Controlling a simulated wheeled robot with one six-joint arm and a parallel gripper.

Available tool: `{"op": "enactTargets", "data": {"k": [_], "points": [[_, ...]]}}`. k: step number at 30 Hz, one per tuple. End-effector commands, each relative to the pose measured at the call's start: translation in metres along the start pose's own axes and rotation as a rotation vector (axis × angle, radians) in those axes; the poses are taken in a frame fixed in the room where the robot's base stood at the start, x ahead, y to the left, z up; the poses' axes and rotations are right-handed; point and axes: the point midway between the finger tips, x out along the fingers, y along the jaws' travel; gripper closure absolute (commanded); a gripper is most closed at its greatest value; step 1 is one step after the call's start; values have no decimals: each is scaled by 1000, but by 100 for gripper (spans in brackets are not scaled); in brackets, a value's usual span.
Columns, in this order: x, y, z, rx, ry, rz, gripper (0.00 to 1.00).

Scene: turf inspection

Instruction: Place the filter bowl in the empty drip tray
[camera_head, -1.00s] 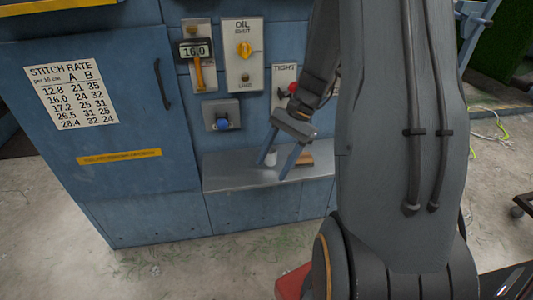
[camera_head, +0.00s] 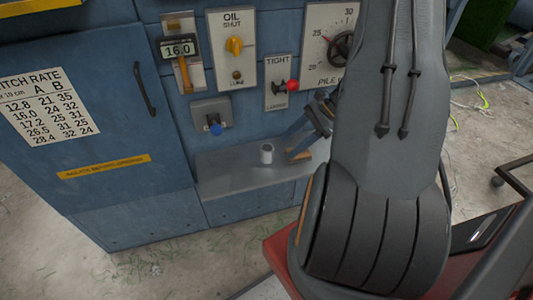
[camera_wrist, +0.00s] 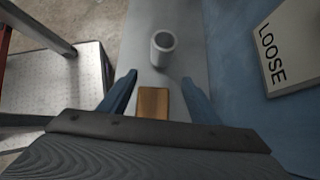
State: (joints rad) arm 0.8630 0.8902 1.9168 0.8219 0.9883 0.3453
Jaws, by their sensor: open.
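A small pale grey cup, which looks like the filter bowl (camera_head: 267,153), stands upright on a grey metal ledge (camera_head: 225,180) on the front of the blue machine. The cup (camera_wrist: 163,45) also shows in the wrist view, with its open top visible, beyond the fingertips. My gripper (camera_wrist: 159,80) is open and empty, its two blue fingers apart. A brown wooden block (camera_wrist: 153,103) lies between and below the fingers, on the ledge. In the head view my gripper is to the right of the cup and partly hidden by my arm. I cannot pick out a separate drip tray.
A metal treadplate surface (camera_wrist: 60,85) is at left in the wrist view. Concrete floor (camera_head: 160,260) lies in front.

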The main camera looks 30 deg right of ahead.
Motion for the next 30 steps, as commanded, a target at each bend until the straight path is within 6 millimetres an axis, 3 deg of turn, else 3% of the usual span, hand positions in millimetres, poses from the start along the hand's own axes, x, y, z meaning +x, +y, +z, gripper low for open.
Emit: {"op": "enactTargets", "data": {"k": [6, 12, 17, 30], "points": [[33, 1, 33, -4, 0, 6, 43], [51, 0, 52, -3, 0, 3, 43], [57, 0, 55, -2, 1, 1, 43], [105, 0, 55, 0, 0, 0, 43]]}}
